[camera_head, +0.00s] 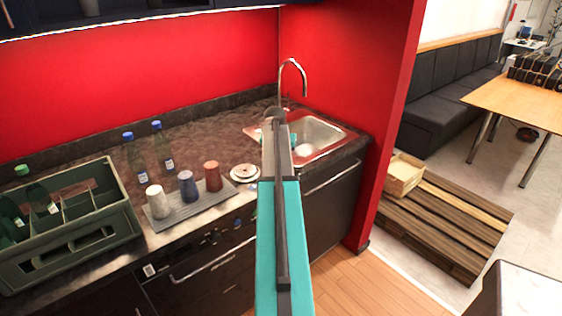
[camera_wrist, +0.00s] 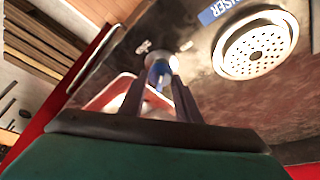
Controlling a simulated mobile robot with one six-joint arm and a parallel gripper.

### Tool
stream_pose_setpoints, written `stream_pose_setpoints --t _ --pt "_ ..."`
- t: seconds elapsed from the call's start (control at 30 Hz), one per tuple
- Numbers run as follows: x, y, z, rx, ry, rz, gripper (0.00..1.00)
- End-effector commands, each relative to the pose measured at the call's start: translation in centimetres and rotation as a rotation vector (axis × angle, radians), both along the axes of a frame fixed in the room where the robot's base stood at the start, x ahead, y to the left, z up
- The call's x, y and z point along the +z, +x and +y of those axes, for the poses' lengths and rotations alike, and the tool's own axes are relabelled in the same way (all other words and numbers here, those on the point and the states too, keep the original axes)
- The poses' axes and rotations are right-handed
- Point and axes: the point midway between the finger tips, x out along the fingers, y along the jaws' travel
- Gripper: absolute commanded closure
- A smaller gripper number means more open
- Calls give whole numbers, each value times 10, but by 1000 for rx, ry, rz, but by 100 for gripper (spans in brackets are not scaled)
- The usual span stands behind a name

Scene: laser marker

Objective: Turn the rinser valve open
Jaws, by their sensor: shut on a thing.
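In the wrist view, my gripper (camera_wrist: 160,80) has its two dark fingers on either side of a small grey and blue knob, which I take for the rinser valve (camera_wrist: 158,66). The fingers are shut on it. Its exact turn angle cannot be told. The rinser (camera_wrist: 255,50), a round white disc with holes, lies to the right of the fingers, with a blue label (camera_wrist: 225,9) beside it that is partly cut off. In the head view, the rinser (camera_head: 244,173) sits on the counter left of my arm. My arm hides the valve and fingertips there.
A sink (camera_head: 322,133) with a tall tap (camera_head: 292,75) is at the counter's right end, by a red wall. Left of the rinser, several cups stand on a grey mat (camera_head: 205,208). Two bottles (camera_head: 162,150) stand behind them. A green crate (camera_head: 85,240) is at far left.

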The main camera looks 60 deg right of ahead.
Motion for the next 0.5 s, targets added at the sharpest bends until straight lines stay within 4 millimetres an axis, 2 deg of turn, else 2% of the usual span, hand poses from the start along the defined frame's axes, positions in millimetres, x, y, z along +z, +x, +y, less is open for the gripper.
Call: stream_pose_setpoints --t 0.5 --pt "-1 4 -2 -410 -3 1 92"
